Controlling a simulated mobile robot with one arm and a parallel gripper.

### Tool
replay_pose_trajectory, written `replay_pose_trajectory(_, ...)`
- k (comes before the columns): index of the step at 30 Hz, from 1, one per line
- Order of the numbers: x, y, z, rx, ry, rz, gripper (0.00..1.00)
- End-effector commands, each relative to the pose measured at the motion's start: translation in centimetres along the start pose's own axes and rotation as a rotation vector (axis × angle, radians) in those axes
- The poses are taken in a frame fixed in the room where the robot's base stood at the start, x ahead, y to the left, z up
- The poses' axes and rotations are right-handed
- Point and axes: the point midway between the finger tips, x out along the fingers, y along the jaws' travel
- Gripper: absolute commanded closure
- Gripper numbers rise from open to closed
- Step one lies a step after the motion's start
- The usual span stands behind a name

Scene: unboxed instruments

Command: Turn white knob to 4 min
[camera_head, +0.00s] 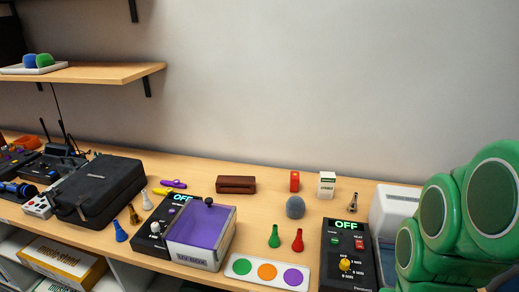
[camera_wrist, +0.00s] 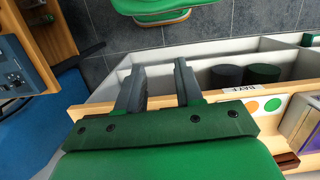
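A white knob (camera_head: 155,227) sits on a black control panel (camera_head: 150,240) in the middle of the table in the head view. The dial marks around the knob are too small to read. My gripper (camera_wrist: 159,85) shows in the wrist view with its two dark fingers apart and nothing between them. It is over the shelving and floor by the table edge, away from the knob. The white knob is not visible in the wrist view.
A second black panel (camera_head: 346,252) with a yellow knob (camera_head: 346,264) also reads OFF. A black case (camera_head: 96,188), coloured pawns and a three-dot card (camera_head: 267,272) are around. My green arm fills the right side. Shelves with dark cylinders (camera_wrist: 264,74) lie below the table edge.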

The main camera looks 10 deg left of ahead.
Motion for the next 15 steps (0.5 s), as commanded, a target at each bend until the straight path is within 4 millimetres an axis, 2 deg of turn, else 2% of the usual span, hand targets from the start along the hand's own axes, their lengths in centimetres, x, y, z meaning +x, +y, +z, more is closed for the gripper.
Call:
replay_pose_trajectory(1,-0.6,-0.3,-1.0,-0.021,0.003,0.003,0.56)
replay_pose_trajectory(3,-1.4,-0.8,-2.5,-0.058,0.009,0.007,0.48)
replay_pose_trajectory(15,-5.3,-5.2,-11.5,-0.283,0.029,0.034,0.48)
